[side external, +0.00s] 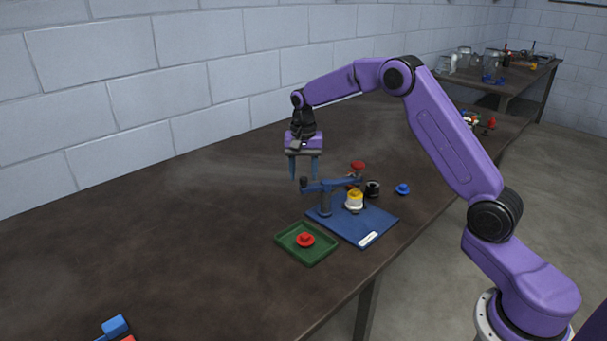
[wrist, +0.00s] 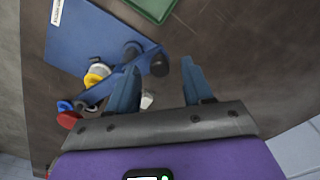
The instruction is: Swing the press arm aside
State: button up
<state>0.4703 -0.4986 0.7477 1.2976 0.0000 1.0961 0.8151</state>
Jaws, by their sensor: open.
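The press arm (side external: 335,184) is a blue bar on a post (side external: 325,203) standing on a blue base plate (side external: 372,222). A black knob (side external: 303,182) is at its left end and a red knob (side external: 358,166) is above its other end. A yellow piece on a white holder (side external: 354,197) sits under or beside the red-knob end. My gripper (side external: 304,176) is open, pointing down over the black-knob end. In the wrist view, the black knob (wrist: 160,66) appears between the open fingertips; contact is not visible. The left finger hides part of the bar.
A green tray (side external: 283,240) with a red piece (side external: 305,240) lies in front of the plate. A black round part (side external: 372,188) and a blue piece (side external: 402,188) are to the right. Blue and red blocks lie at the front left. The table left of the press is clear.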

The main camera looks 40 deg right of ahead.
jog(key=shift+f, duration=0.55)
grip_shut()
jog(key=shift+w, duration=0.1)
jog(key=w+d+m, duration=0.3)
jog(key=d+m, duration=0.6)
jog(key=m, duration=0.9)
jog(key=shift+w+d, duration=0.1)
jog(key=shift+d, duration=0.1)
dwell(0.4)
